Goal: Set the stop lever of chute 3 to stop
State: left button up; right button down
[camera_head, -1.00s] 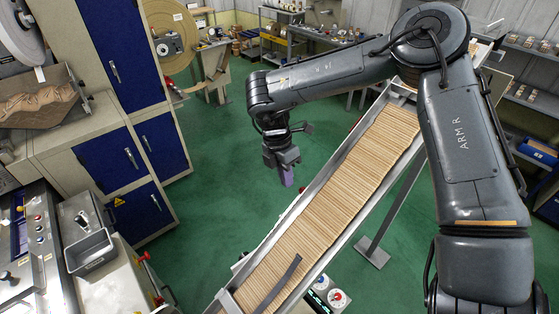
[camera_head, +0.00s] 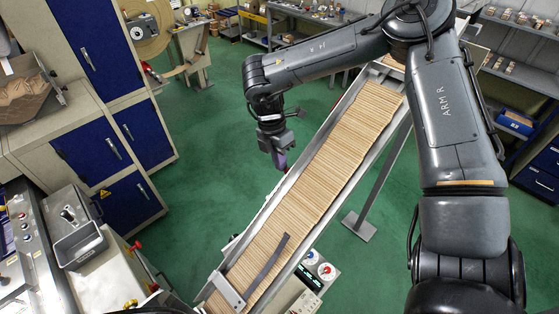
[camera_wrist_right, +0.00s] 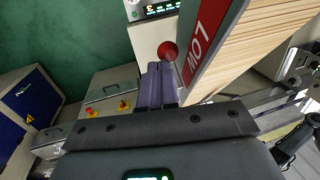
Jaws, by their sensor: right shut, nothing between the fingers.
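A chute (camera_head: 268,200) full of pale wooden sticks slopes from upper right to lower left; I cannot read its number. My right gripper (camera_head: 280,162) is shut and empty, fingers pointing down by the chute's left rail. My left gripper is not in view.
A control box (camera_head: 315,268) with dials and a lit display stands by the chute's lower right side. A dark strip (camera_head: 264,264) lies on the sticks. A machine with a grey bin (camera_head: 79,242) and blue cabinets (camera_head: 88,150) stand left. Green floor between is open.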

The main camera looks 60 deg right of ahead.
jog(key=s+d+f+t+y+b, duration=0.1)
jog(key=d+f+y+b, duration=0.3)
jog(key=f+b, duration=0.3)
jog(key=shift+s+d+f+n+t+y, duration=0.2)
jog(key=shift+f+n+t+y, duration=0.3)
jog(key=shift+y, duration=0.3)
jog(key=shift+r, duration=0.1)
jog(key=shift+r+p, duration=0.55)
jog(key=shift+r, duration=0.1)
